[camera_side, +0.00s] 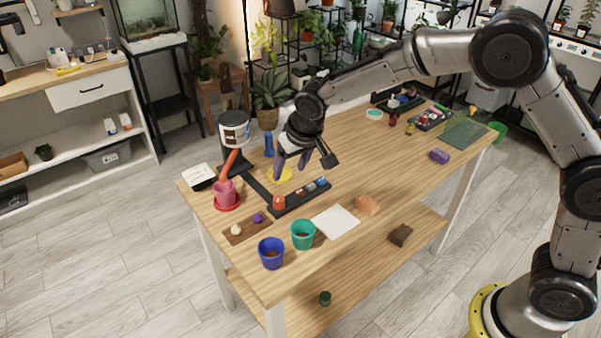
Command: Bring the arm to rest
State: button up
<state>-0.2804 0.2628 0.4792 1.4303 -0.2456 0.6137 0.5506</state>
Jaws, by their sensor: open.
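My gripper (292,160) hangs over the back left part of the wooden table (345,170), at the end of my bent arm. Its fingers point down and are apart, with nothing visible between them. A yellow disc (280,175) lies on the table just below and behind the fingers in the picture. I cannot tell how high the fingertips are above it. A blue upright object (268,146) stands just left of the gripper, partly close to its outline.
The table's middle right is mostly clear.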

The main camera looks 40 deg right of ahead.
jog(key=s+d+r+m+t, duration=0.15)
jog(key=d+r, duration=0.35)
jog(key=r, duration=0.7)
jog(key=s+d+r+t, duration=0.1)
jog(key=s+d+r, duration=0.1)
jog(key=s+r, duration=0.25)
jog(key=s+d+r+t, duration=0.1)
jog(key=s+d+r, duration=0.2)
jog(key=s, duration=0.3)
jog(key=s+d, duration=0.2)
jog(key=s, duration=1.1)
jog(key=s+f+n+g, duration=0.2)
jog(key=s+f, duration=0.5)
jog(key=s, duration=0.3)
jog(key=shift+s+a+f, duration=0.15)
jog(key=shift+f, duration=0.1)
